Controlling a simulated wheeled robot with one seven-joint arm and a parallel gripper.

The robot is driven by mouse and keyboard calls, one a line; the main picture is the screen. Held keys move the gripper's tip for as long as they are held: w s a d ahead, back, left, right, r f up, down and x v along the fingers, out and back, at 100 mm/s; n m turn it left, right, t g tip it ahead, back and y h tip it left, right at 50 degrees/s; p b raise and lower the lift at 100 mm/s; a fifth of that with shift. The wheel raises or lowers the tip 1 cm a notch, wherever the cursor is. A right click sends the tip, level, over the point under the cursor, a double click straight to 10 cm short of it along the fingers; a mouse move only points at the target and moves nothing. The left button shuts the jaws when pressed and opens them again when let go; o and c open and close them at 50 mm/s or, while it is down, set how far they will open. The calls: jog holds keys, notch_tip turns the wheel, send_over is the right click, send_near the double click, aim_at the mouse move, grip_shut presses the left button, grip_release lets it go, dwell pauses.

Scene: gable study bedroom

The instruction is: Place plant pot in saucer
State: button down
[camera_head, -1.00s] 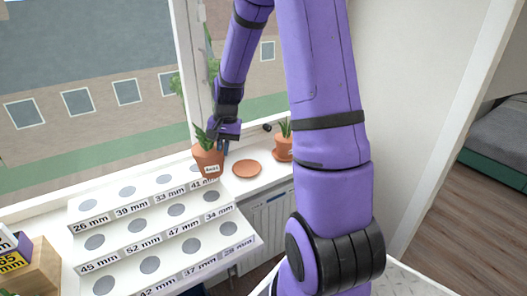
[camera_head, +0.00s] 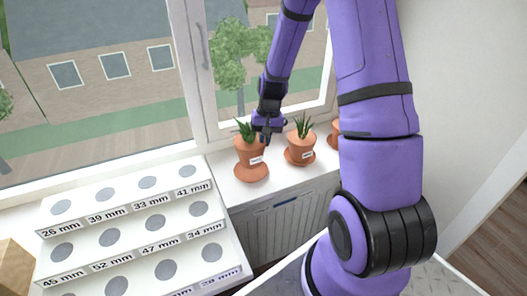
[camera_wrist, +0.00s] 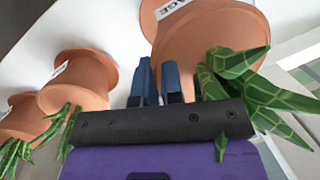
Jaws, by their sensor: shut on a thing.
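The plant pot (camera_head: 250,153) is terracotta, with a white label and a spiky green plant. It is upright, directly over a terracotta saucer (camera_head: 251,175) on the white sill. Its base overlaps the saucer in the head view; I cannot tell whether they touch. My gripper (camera_head: 266,139) is shut on the pot's right side near the rim. In the wrist view the blue fingertips (camera_wrist: 160,82) are at the rim of the pot (camera_wrist: 207,38), whose label is partly cut off.
A second potted plant (camera_head: 300,149) stands in its saucer close to the right, and another pot (camera_head: 335,131) is partly hidden by my arm. A stepped white rack (camera_head: 130,235) with labelled round spots fills the left. The window is behind.

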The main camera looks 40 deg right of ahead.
jog(key=shift+f, duration=2.15)
jog(key=shift+a+f, duration=0.1)
jog(key=c, duration=1.3)
grip_release()
jog(key=shift+o, duration=0.2)
